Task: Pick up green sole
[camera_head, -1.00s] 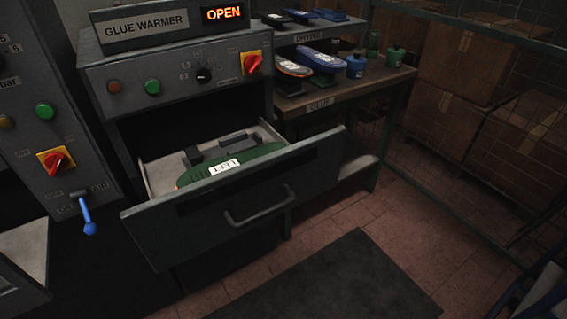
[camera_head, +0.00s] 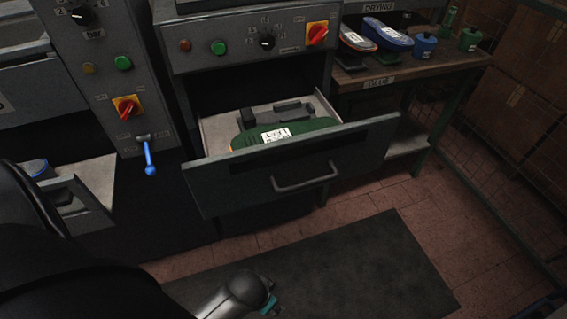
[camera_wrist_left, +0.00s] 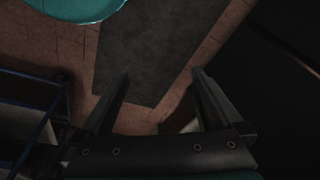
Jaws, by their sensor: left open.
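The green sole (camera_head: 285,133) lies in the open drawer (camera_head: 300,180) of the glue warmer, with a white label reading LEFT on it. Its near edge is partly hidden behind the drawer front. My left gripper (camera_wrist_left: 160,84) is open in the left wrist view, with nothing between its fingers and the floor below. In the head view a dark arm comes in at the lower left, and a grey and teal arm part shows at the bottom middle. The left fingertips are not visible there. My right gripper is not in view.
The drawer front and its handle (camera_head: 306,178) stick out over the floor. A shelf (camera_head: 440,85) at the right holds other soles and glue pots. A blue lever (camera_head: 149,160) hangs on the machine at left. A dark mat (camera_head: 330,265) lies on the floor.

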